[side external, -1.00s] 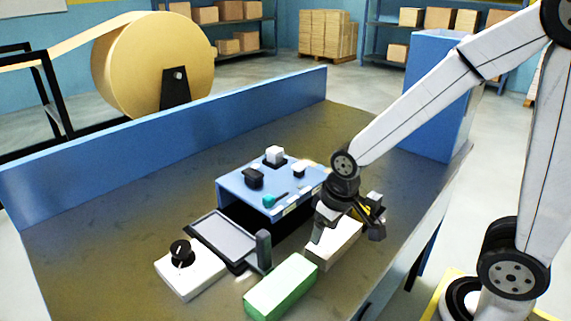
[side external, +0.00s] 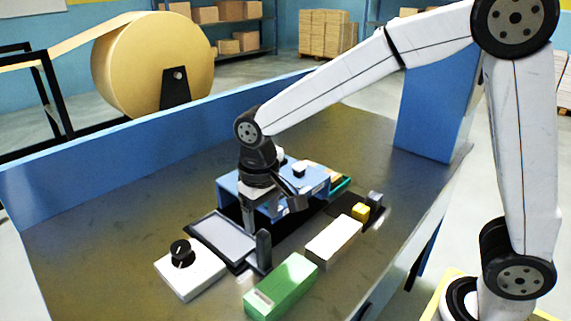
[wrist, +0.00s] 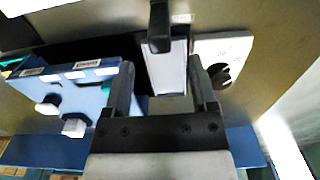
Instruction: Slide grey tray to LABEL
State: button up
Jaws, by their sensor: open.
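The grey tray (side external: 222,238) is a flat, dark-rimmed tray with an upright dark handle (side external: 263,250) at its near right corner. It lies beside the left end of the blue housing (side external: 230,185). In the wrist view the tray (wrist: 170,75) shows between my fingers, with the handle (wrist: 159,30) beyond the fingertips. My gripper (side external: 274,215) is open and empty, pointing down by the housing's front and behind the handle. Small pale labels (wrist: 87,64) sit along the housing's edge; their wording is too small to read. My gripper hides much of the housing's front.
A white box with a black knob (side external: 181,254) stands left of the tray. A green block (side external: 282,287) and a cream block (side external: 334,242) lie in front. A small yellow cube (side external: 360,211) and a grey cube (side external: 375,198) are at right. The blue wall (side external: 150,140) runs behind.

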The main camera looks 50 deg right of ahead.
aim_at(262, 233)
jog(key=shift+f, duration=3.9)
grip_shut()
